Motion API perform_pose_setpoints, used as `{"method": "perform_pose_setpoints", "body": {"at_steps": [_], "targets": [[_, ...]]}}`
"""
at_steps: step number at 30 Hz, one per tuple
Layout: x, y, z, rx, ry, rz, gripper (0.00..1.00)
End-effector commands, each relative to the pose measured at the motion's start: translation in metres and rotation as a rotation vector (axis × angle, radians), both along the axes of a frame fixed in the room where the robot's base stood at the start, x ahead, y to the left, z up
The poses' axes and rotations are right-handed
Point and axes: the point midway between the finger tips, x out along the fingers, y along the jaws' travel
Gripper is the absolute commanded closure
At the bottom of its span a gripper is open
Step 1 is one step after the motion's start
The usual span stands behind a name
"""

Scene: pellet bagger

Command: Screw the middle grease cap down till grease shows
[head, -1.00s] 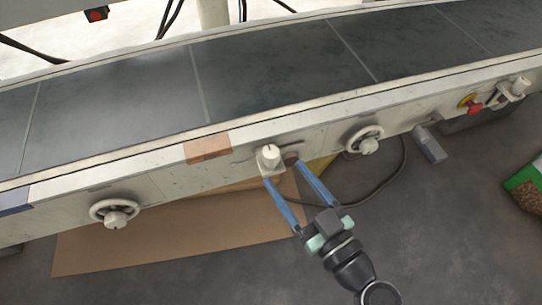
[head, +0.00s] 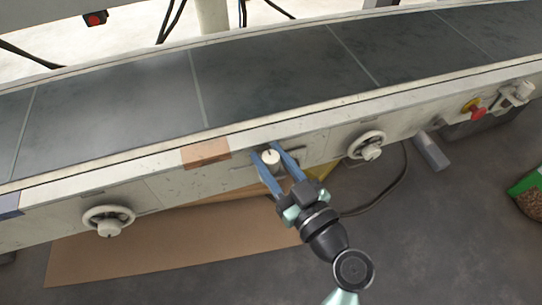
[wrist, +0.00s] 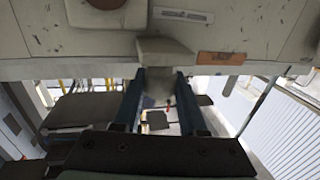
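The middle grease cap (head: 270,158) is a small white knob with a dark mark on top, on a bracket on the conveyor's side rail. My gripper (head: 267,154) reaches it from below right, one blue finger on each side of the cap. The gap between the fingers is about the cap's width, and they look shut on it. In the wrist view the cap (wrist: 159,88) shows pale between the two fingers, under the bracket (wrist: 165,48). No grease can be made out. The cap's base is partly hidden by the fingers.
Handwheels stand out from the rail at left (head: 109,221) and right (head: 367,145) of the cap. A red emergency button (head: 479,113) is further right. A cardboard sheet (head: 170,245) lies on the floor below. The floor at lower right is mostly clear.

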Motion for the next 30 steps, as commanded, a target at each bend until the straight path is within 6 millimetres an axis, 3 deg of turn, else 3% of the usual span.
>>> {"method": "perform_pose_setpoints", "body": {"at_steps": [1, 5, 17, 30], "targets": [[-0.0002, -0.0001, -0.0001, 0.0, 0.0, 0.0, 0.77], [-0.0003, -0.0002, -0.0002, 0.0, 0.0, 0.0, 1.0], [-0.001, 0.0007, -0.0007, 0.001, 0.002, -0.045, 1.0], [-0.0016, 0.0019, 0.0022, 0.0, 0.004, -0.323, 1.0]]}}
